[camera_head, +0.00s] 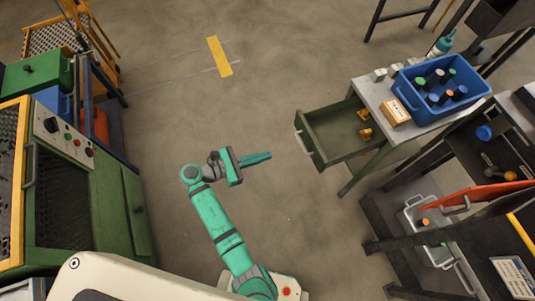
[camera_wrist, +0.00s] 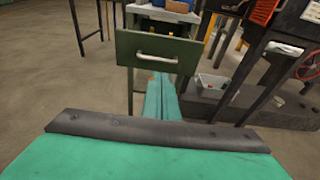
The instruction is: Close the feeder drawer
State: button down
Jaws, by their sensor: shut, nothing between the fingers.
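The feeder drawer (camera_head: 338,136) is green and stands pulled out from under a small table with a pale top (camera_head: 378,92). Two small yellow pieces lie inside it. Its front, with a pale bar handle (camera_wrist: 156,58), faces me in the wrist view. My gripper (camera_head: 268,156) is teal, with its fingers closed together and empty. In the head view it is left of the drawer front, apart from it, pointing toward it. In the wrist view the fingers (camera_wrist: 161,98) point at the drawer front, just below and right of the handle.
A blue crate (camera_head: 480,88) with several capped cylinders and a small box (camera_head: 394,112) stand on the tabletop. A dark rack with an orange panel (camera_head: 478,196) is at the right. A green control cabinet (camera_head: 62,139) is at the left. The floor between is clear.

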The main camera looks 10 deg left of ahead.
jog(key=x, duration=1.2)
jog(key=shift+w, duration=0.1)
jog(key=shift+d, duration=0.2)
